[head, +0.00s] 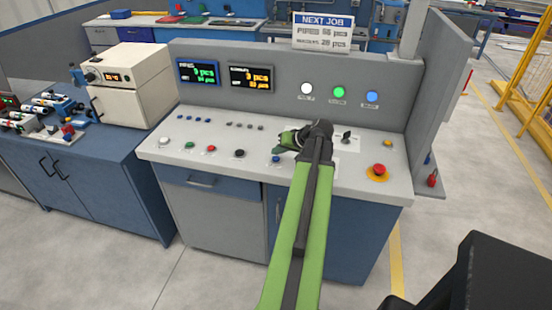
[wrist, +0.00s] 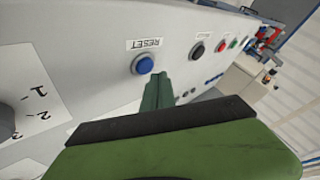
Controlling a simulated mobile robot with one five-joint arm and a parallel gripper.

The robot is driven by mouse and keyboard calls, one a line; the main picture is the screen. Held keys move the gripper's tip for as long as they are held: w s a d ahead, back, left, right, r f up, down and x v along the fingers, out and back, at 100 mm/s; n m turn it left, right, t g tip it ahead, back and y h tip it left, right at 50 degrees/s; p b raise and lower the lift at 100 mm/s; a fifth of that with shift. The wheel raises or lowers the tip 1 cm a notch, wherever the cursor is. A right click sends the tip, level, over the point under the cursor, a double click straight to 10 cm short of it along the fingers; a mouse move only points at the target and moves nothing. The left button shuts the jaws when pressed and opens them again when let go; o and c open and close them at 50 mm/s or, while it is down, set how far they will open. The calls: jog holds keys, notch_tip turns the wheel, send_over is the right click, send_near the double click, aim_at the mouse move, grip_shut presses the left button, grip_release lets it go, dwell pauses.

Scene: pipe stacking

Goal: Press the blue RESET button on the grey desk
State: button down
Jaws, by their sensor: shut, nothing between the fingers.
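The blue RESET button (head: 276,159) is on the grey desk (head: 340,178), near its front edge. In the wrist view the blue button (wrist: 142,64) shows in full, with an upside-down RESET label (wrist: 144,43) beside it. My gripper (head: 281,149) is shut and empty, with its green fingers over the desk close to the button. In the wrist view the fingertips of my gripper (wrist: 158,78) appear just to the right of the button and below it. They look apart from it; the exact height above the desk is hard to tell.
A black button (head: 239,153), a red button (head: 211,149), a green button (head: 189,146) and a white button (head: 164,141) line the desk's front to the left. A red mushroom button (head: 378,170) and a black knob (head: 346,137) are to the right. A display panel rises behind.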

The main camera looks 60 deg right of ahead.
aim_at(278, 159)
jog(key=shift+f, duration=0.1)
jog(key=shift+f+b, duration=0.35)
jog(key=shift+b, duration=0.1)
jog(key=shift+f+b, duration=0.35)
dwell(0.5)
dwell(0.4)
jog(key=shift+r+p, duration=0.8)
notch_tip(278, 159, up, 5)
jog(key=p, duration=0.5)
jog(key=shift+r, duration=0.1)
